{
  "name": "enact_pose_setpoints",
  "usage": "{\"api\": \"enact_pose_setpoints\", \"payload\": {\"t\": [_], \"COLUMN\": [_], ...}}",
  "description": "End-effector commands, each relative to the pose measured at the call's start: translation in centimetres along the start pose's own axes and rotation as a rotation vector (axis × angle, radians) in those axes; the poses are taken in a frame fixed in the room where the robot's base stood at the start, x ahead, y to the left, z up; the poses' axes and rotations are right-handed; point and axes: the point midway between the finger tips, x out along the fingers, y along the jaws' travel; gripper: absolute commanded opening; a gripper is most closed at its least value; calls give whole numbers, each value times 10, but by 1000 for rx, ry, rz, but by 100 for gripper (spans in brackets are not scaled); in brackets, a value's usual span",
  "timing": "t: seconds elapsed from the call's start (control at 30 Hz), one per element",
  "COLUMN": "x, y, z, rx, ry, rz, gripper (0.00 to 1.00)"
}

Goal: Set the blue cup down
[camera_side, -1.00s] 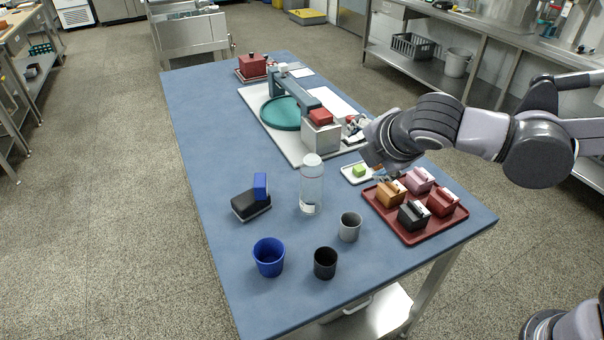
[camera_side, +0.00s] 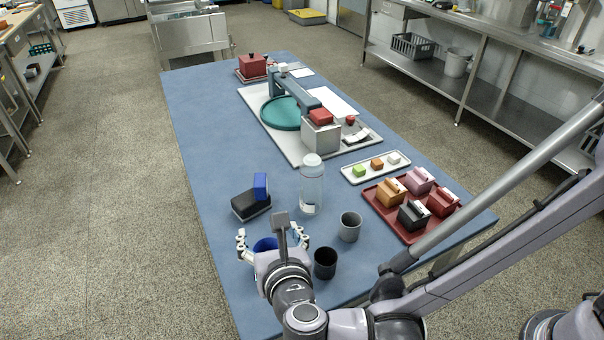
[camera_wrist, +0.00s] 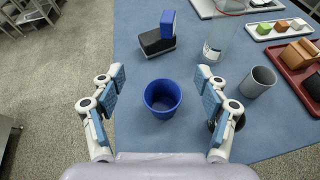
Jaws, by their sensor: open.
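The blue cup (camera_wrist: 162,98) stands upright on the blue table (camera_side: 190,105) near its left front edge. In the side view only part of the blue cup (camera_side: 265,244) shows, behind my gripper. My gripper (camera_wrist: 160,82) is open, with one finger on each side of the cup and a clear gap between the cup and both finger pads. It also shows in the side view (camera_side: 270,236), over the cup. I cannot tell the exact height of the fingers above the table.
A black cup (camera_side: 325,263) and a grey cup (camera_side: 350,226) stand close on the right. A clear bottle (camera_side: 311,185) and a black block with a blue part (camera_side: 251,204) are behind. A red tray (camera_side: 436,232) with several coloured blocks is at right.

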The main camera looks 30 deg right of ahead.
Motion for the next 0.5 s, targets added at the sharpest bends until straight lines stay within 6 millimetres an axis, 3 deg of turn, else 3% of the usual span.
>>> {"api": "enact_pose_setpoints", "payload": {"t": [0.2,0.5], "x": [23,36], "y": [-4,-8], "z": [-54,-87], "rx": [1,2], "ry": [0,1], "rz": [0,0], "gripper": [74,74]}}
